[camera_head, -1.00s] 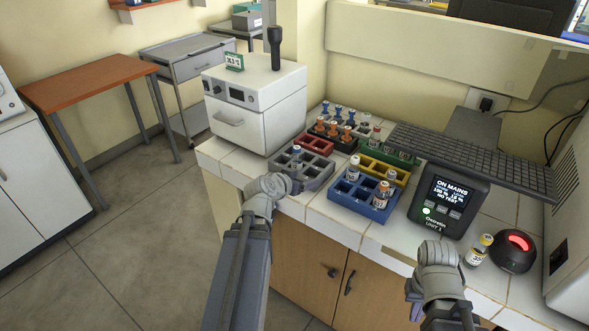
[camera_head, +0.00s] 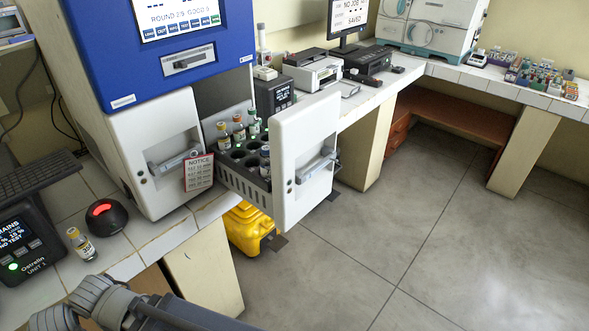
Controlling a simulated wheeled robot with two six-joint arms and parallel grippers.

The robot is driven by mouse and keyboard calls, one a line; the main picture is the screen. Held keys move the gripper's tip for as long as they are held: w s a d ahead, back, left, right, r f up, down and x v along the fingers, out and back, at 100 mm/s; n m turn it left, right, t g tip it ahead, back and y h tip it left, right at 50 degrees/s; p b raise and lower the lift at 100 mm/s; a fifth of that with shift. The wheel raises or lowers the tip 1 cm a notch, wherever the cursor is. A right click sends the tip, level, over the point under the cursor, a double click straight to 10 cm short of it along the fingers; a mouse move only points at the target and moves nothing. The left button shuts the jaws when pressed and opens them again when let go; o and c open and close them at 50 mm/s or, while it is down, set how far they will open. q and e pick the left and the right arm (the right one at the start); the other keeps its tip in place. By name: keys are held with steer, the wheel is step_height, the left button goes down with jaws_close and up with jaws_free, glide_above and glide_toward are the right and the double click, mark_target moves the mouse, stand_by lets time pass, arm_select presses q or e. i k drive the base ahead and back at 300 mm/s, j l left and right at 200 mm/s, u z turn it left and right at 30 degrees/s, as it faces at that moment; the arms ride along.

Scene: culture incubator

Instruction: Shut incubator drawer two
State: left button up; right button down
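The incubator (camera_head: 130,85) stands at the left, with a blue upper body and screen. Its right-hand drawer (camera_head: 303,165) is pulled well out. The white front with a grey handle (camera_head: 318,164) faces right, and a dark rack (camera_head: 243,180) behind it holds several capped vials (camera_head: 238,130). The left white front (camera_head: 160,155) is flush with the body, with a red-edged notice (camera_head: 199,173) beside its handle. No drawer number is readable. My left gripper is out of view.
A black dome with a red light (camera_head: 106,216), a loose vial (camera_head: 81,244) and a dark display unit (camera_head: 20,245) stand on the near-left counter. A yellow container (camera_head: 245,228) is on the floor below the drawer. Floor to the right is clear.

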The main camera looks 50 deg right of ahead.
mark_target(301, 139)
steer(key=z, duration=0.45)
steer(key=i+z, duration=0.1)
steer(key=z, duration=0.3)
steer(key=i+z, duration=0.1)
steer(key=z, duration=0.75)
steer(key=i+j+z, duration=0.1)
steer(key=z, duration=0.35)
